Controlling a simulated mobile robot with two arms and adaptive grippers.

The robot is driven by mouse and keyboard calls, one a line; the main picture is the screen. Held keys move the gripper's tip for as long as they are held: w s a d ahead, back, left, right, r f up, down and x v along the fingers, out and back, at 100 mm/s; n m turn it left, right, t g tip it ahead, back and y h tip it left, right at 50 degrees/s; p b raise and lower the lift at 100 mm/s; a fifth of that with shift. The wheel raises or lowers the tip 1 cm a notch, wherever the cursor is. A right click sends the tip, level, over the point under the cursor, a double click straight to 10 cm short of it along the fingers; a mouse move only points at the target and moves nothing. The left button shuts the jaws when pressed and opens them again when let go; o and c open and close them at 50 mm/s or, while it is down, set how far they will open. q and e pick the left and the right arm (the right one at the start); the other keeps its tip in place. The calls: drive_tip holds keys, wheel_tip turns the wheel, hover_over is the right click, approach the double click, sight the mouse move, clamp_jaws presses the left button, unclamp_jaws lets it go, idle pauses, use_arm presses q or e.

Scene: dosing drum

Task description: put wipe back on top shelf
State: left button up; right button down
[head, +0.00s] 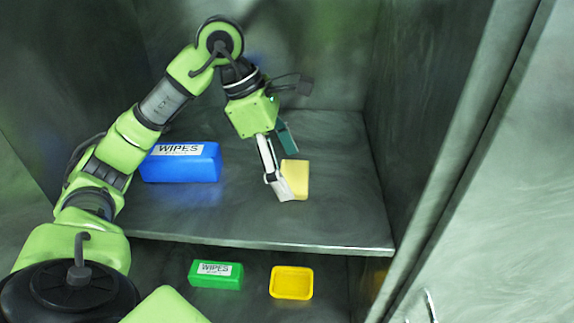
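A pale yellow block-shaped wipe (296,177) is at my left gripper (287,172), over the right part of the top shelf (240,215). The gripper points down, with a white finger in front of the wipe's lower left side and a dark teal finger behind its top. The wipe sits between the fingers, and its lower edge is close to the shelf surface. Contact with the shelf is hard to tell. A blue box labelled WIPES (182,163) stands on the same shelf to the left, partly behind my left arm. My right gripper is not in view.
Below the shelf are a green box labelled WIPES (216,275) and a yellow tray (291,283). The cabinet's right wall (420,110) bounds the shelf. The shelf's front edge and its right part are clear.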

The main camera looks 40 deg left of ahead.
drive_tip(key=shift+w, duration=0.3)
use_arm(q)
drive_tip(key=shift+s+a+r, duration=0.1)
drive_tip(key=shift+a+r, duration=0.1)
drive_tip(key=shift+r, duration=0.25)
drive_tip(key=p+v, duration=0.1)
drive_tip(key=v, duration=1)
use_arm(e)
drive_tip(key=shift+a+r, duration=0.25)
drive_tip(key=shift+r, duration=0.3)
use_arm(q)
drive_tip(key=shift+d, duration=0.1)
